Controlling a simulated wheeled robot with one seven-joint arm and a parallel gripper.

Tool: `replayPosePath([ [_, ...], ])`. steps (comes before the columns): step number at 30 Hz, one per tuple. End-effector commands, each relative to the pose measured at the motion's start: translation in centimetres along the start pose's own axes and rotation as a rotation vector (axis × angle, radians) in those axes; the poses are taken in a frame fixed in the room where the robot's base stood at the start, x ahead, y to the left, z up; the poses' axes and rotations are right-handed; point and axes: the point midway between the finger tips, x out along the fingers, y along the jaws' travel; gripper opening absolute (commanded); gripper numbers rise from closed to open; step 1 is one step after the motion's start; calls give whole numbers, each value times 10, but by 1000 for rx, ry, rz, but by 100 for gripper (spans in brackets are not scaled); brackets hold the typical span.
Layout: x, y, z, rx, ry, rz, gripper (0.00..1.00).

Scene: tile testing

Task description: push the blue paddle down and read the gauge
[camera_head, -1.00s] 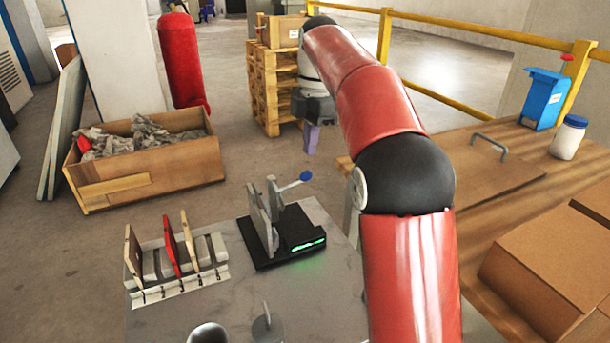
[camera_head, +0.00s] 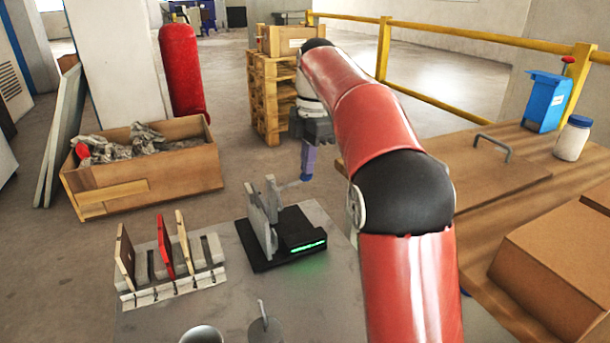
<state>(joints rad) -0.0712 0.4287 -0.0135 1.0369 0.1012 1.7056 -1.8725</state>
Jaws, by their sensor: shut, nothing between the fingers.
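The test device is a black base (camera_head: 262,255) on the grey table, with upright grey plates (camera_head: 257,218) and a lit green gauge display (camera_head: 308,246); its reading is too small to make out. The paddle's grey lever (camera_head: 289,185) points right from the plates, slightly raised. Its blue end is mostly hidden at the tip of my gripper's fingers. My gripper (camera_head: 308,170) is shut and empty, its purple fingers pointing down over the lever's end. I cannot tell whether they touch it.
A rack (camera_head: 205,280) with a few upright tiles, one red (camera_head: 165,247), stands left of the device. A crate (camera_head: 150,187) of rubble is behind it on the floor. A wooden bench (camera_head: 490,195) with boxes (camera_head: 565,265) is at right.

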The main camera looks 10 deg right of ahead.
Motion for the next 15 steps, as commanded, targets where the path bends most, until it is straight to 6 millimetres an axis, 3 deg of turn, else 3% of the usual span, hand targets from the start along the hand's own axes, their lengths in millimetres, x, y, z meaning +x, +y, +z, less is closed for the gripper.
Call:
replayPosePath([
  [9,38,0,4,1,1,-1,0],
  [15,38,0,4,0,0,0,0],
])
